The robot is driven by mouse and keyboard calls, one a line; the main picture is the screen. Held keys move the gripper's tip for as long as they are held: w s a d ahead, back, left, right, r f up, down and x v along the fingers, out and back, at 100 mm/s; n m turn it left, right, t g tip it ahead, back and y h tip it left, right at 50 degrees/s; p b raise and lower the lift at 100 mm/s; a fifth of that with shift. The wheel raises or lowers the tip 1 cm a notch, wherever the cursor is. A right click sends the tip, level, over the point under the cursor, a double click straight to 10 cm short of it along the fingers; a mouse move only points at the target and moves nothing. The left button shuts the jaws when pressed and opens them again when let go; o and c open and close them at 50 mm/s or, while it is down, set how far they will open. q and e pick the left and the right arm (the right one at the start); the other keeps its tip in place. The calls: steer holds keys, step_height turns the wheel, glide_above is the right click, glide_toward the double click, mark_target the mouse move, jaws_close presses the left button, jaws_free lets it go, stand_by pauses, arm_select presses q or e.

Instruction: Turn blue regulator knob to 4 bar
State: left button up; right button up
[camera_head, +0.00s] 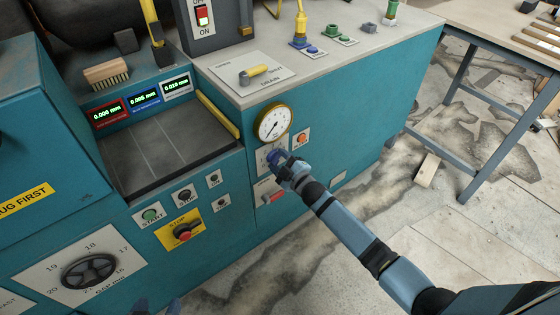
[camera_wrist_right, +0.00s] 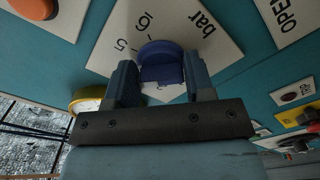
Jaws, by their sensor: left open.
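The blue regulator knob (camera_head: 275,156) sits on a white label plate on the teal machine's front, below the round pressure gauge (camera_head: 273,123). The gauge needle points to the lower left. My right gripper (camera_head: 284,165) is at the knob and partly hides it. The knob's pointer setting is not readable. My left gripper (camera_head: 157,306) barely shows at the bottom edge, open.
An orange button (camera_head: 301,140) is right of the knob and a red-handled switch (camera_head: 272,196) below it. A yellow drain lever (camera_head: 255,74) lies on the top surface. A red stop button (camera_head: 183,232) is to the left. A work table (camera_head: 500,48) stands at the right.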

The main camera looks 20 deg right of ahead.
steer(key=o, duration=0.3)
arm_select(q)
steer(key=shift+s+a+p, duration=0.1)
steer(key=shift+a+p, duration=0.05)
steer(key=shift+p, duration=0.9)
arm_select(e)
steer(key=v, duration=1.3)
steer(key=shift+s, duration=0.35)
arm_select(q)
steer(key=shift+r, duration=0.15)
arm_select(e)
steer(key=shift+d, duration=0.1)
